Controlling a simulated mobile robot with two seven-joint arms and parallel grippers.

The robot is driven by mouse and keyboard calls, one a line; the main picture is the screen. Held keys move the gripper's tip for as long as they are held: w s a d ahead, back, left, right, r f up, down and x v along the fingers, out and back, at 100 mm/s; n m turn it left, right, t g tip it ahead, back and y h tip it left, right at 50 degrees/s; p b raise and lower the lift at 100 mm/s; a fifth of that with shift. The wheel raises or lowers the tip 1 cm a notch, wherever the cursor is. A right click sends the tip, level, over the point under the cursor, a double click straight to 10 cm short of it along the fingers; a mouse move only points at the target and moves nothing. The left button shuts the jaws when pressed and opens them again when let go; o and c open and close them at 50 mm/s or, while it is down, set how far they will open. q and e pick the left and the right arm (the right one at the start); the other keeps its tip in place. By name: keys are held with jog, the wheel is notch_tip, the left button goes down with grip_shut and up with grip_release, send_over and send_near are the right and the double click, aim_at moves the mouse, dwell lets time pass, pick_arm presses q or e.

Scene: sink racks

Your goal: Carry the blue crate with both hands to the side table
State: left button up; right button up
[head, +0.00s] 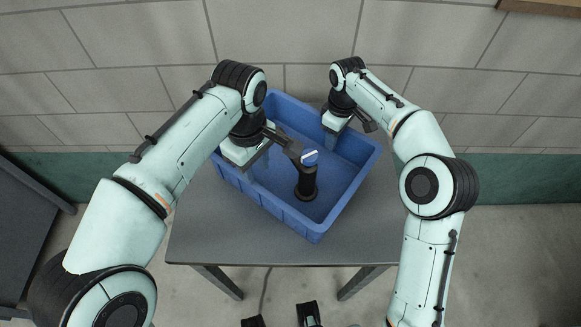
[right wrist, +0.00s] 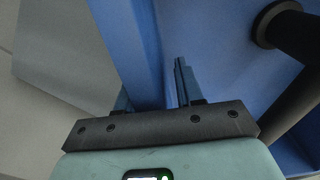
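The blue crate (head: 285,212) appears to rest on a grey table (head: 225,235). It also shows in the right wrist view (right wrist: 122,35). My right gripper (right wrist: 153,92) is at the opposite wall. Its fingers are apart, one on each side of the wall, with a gap seeming to show beside the inner finger.
A tiled wall (head: 290,40) with a green lower band (head: 520,178) stands behind the table. A dark grey surface (head: 22,225) stands at the far left. Bare floor (head: 500,255) shows at the right. The table's front part is clear.

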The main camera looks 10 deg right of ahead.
notch_tip(320, 180, up, 11)
jog(key=shift+r, duration=0.5)
dwell(0.6)
